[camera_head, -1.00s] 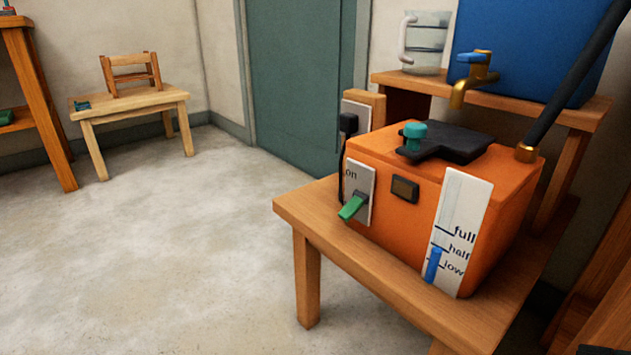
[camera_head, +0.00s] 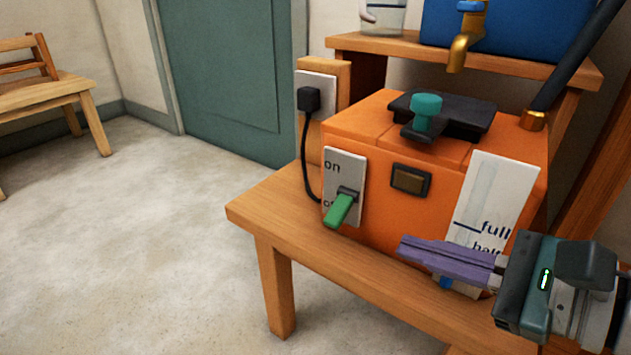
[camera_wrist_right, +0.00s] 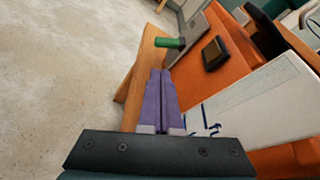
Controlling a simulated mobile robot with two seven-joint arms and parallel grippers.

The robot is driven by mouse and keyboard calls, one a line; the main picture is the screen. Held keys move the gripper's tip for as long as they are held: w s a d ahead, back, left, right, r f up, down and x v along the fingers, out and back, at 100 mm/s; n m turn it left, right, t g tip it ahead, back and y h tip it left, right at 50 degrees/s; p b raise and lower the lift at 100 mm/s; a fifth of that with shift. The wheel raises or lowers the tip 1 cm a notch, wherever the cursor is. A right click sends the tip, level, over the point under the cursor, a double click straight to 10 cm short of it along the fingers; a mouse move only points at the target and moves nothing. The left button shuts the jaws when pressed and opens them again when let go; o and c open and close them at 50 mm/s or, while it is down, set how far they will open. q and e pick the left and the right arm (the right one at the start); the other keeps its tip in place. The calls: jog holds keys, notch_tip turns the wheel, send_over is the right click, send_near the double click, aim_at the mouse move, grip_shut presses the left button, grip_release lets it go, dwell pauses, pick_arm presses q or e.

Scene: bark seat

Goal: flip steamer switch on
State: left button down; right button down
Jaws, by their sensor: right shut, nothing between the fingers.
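The orange steamer (camera_head: 400,150) sits on a wooden table (camera_head: 270,205). Its switch has a green lever (camera_head: 339,209) on a grey plate (camera_head: 346,165) marked "on" at the top; the lower label is partly hidden. The lever points down and outward, toward the lower label. My right gripper (camera_head: 403,247) is shut and empty in front of the level gauge, to the right of the lever and apart from it. In the right wrist view its purple fingers (camera_wrist_right: 160,80) lie together, with the green lever (camera_wrist_right: 170,43) just beyond their tips. My left gripper is not in view.
A white gauge (camera_head: 488,205) is on the steamer's front, partly covered by my gripper. A black plug (camera_head: 309,98) with a cord hangs left of the steamer. A brass tap (camera_head: 465,45) and blue tank (camera_head: 510,25) are behind.

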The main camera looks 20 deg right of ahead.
aim_at(339, 210)
jog(key=b+x, duration=0.3)
jog(key=x, duration=0.5)
jog(key=shift+w+a+f, duration=0.1)
jog(key=shift+w+f, duration=0.05)
jog(key=shift+w, duration=0.1)
jog(key=shift+w+a, duration=0.25)
jog(key=shift+w, duration=0.2)
jog(key=shift+s+m+p, duration=0.1)
jog(key=shift+m+p, duration=0.2)
